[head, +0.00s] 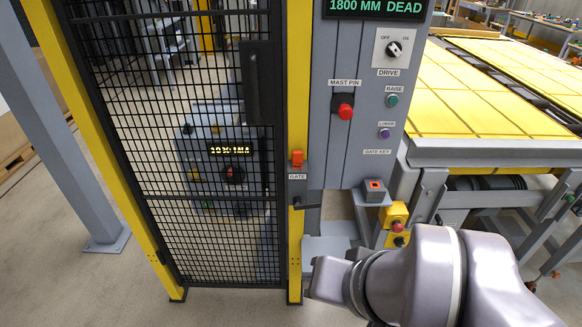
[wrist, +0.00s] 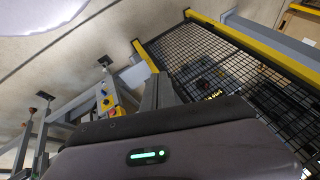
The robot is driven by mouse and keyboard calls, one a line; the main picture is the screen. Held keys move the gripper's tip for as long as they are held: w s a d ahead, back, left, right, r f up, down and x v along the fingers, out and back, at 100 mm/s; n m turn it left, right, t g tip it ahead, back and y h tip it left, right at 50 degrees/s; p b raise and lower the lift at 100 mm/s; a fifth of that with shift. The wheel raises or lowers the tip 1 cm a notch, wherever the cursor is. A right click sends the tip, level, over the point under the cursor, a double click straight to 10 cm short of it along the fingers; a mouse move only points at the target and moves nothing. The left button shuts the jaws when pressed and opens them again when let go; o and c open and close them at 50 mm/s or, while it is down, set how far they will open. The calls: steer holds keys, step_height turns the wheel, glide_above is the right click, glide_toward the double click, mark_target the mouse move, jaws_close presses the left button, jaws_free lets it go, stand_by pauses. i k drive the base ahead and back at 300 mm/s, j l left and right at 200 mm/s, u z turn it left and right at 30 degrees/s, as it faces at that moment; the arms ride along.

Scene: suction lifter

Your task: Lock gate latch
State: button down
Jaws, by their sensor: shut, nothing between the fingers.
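The black mesh gate (head: 200,150) stands against its yellow post (head: 295,240) in the head view. The mesh gate also shows in the wrist view (wrist: 225,75).
A grey control panel (head: 340,150) stands right of the post. A grey box with an orange top socket (head: 375,187) and a yellow button box (head: 396,222) jut out below it. A yellow-topped lift table (head: 490,100) is at the right.

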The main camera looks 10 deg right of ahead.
mark_target(297, 206)
steer(key=i+j, duration=0.15)
steer(key=j, duration=0.25)
steer(key=i+j+u, duration=0.1)
steer(key=j, duration=0.3)
steer(key=i+j, duration=0.15)
steer(key=j, duration=0.2)
